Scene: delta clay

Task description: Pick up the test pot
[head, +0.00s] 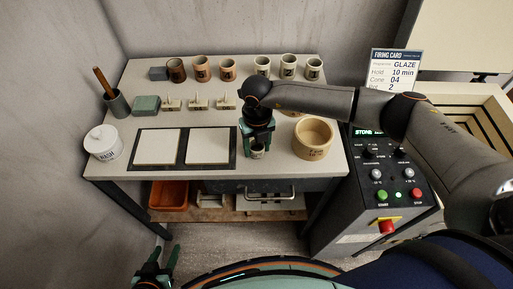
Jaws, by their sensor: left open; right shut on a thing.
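The test pot (257,153) is a small pale cup with dark marking, at the front middle of the table. My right gripper (257,146) points down from above and is shut on it. The fingers hide most of the pot's upper part. I cannot tell if its base touches the table. My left gripper (151,270) is open and empty, low at the bottom left, in front of the table and apart from it.
Two white tiles (158,147) lie left of the pot, and a wide tan bowl (313,139) stands close on its right. Several cups (201,68) line the back. A white wash jar (103,142) is at the left edge. A control panel (385,176) stands right of the table.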

